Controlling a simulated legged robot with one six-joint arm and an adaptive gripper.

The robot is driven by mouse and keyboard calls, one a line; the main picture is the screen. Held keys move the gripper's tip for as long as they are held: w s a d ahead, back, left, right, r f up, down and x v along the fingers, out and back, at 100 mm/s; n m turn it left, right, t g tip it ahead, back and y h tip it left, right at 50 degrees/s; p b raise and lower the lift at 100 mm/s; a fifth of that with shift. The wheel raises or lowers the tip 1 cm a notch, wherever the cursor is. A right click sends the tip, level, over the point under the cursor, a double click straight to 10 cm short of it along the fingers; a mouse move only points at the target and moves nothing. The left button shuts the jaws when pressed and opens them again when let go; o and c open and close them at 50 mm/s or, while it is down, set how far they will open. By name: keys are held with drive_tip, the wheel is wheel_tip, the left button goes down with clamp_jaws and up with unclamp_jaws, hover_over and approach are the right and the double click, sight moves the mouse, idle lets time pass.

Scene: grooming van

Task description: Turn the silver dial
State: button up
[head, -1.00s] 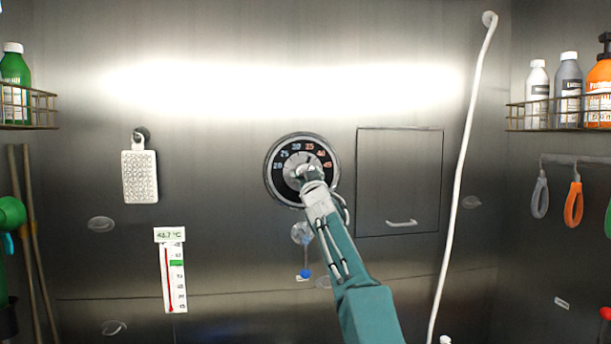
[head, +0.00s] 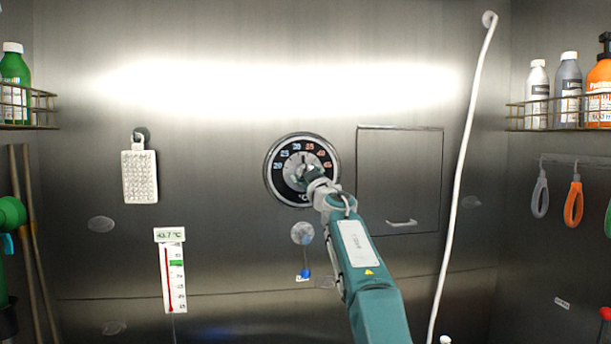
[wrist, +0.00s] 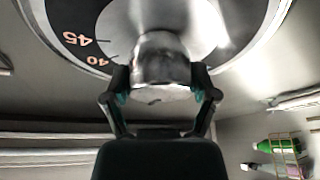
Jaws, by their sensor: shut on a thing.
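The silver dial (head: 293,174) sits in the middle of the steel back wall, inside a round black scale with white and orange numbers. My gripper (head: 313,174) reaches it from the lower right and hides part of it. In the wrist view, the dial's raised grip (wrist: 160,58) stands between the two dark fingers of my gripper (wrist: 162,92), which are shut on it. The orange 45 and 40 show at the upper left there. A thermometer (head: 173,277) hangs at lower left, its small display seeming to read 43.7 °C.
A square hatch (head: 400,180) with a handle is right of the dial. A white hose (head: 462,160) hangs farther right. A small blue-ended lever (head: 305,272) is below the dial. A white perforated block (head: 140,177) hangs at left.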

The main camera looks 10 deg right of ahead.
drive_tip(key=shift+w+f+n+g+y, duration=0.15)
drive_tip(key=shift+f+n+g+y, duration=0.15)
drive_tip(key=shift+n, duration=0.5)
drive_tip(key=shift+n+g+y, duration=0.3)
drive_tip(key=shift+n, duration=0.4)
drive_tip(key=o, duration=1)
drive_tip(key=shift+a, duration=0.1)
drive_tip(key=shift+r, duration=0.25)
drive_tip(key=shift+s+f, duration=0.15)
drive_tip(key=shift+s, duration=0.15)
drive_tip(key=shift+s+f, duration=0.15)
drive_tip(key=shift+s, duration=0.05)
drive_tip(key=s+d, duration=0.3)
drive_tip(key=s, duration=0.8)
drive_tip(key=shift+s+d, duration=0.25)
drive_tip(key=shift+s, duration=0.05)
